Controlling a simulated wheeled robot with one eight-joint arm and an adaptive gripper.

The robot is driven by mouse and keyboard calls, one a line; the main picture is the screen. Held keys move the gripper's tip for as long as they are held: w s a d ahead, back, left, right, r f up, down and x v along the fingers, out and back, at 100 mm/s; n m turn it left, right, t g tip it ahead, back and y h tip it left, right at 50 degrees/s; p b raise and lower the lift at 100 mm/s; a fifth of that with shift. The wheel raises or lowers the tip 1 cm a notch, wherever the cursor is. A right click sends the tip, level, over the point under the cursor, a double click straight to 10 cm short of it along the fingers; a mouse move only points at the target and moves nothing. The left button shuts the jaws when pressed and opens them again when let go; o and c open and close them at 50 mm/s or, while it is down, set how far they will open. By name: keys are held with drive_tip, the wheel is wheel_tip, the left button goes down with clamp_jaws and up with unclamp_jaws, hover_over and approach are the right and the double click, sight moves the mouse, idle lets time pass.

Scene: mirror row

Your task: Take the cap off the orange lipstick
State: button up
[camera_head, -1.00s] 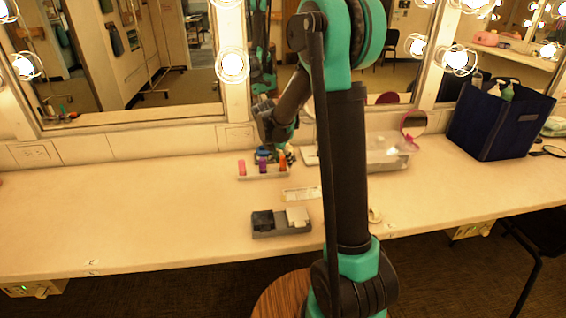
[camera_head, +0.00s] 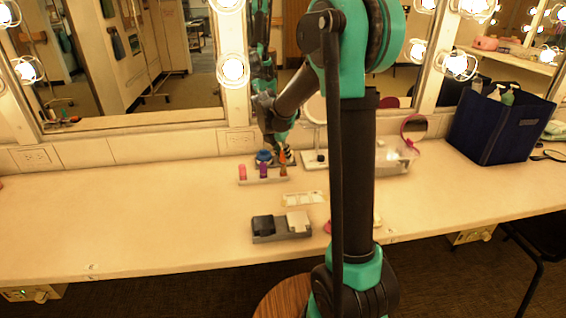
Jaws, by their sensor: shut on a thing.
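The orange lipstick (camera_head: 283,169) stands at the right end of a small pale rack (camera_head: 262,181), beside a purple one (camera_head: 263,170) and a pink one (camera_head: 242,172). My gripper (camera_head: 281,153) points down from above at the top of the orange lipstick, with its fingers shut on the cap. The fingers and cap are very small here. I cannot tell whether the cap is apart from the body.
A grey tray (camera_head: 282,235) with a black and a pale block sits in front. A clear box (camera_head: 394,160) and a dark blue bin (camera_head: 498,128) stand right.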

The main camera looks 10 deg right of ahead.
wheel_tip(320, 180, up, 16)
drive_tip(key=shift+r, duration=0.15)
drive_tip(key=shift+r, duration=1.4)
drive_tip(key=shift+r, duration=0.3)
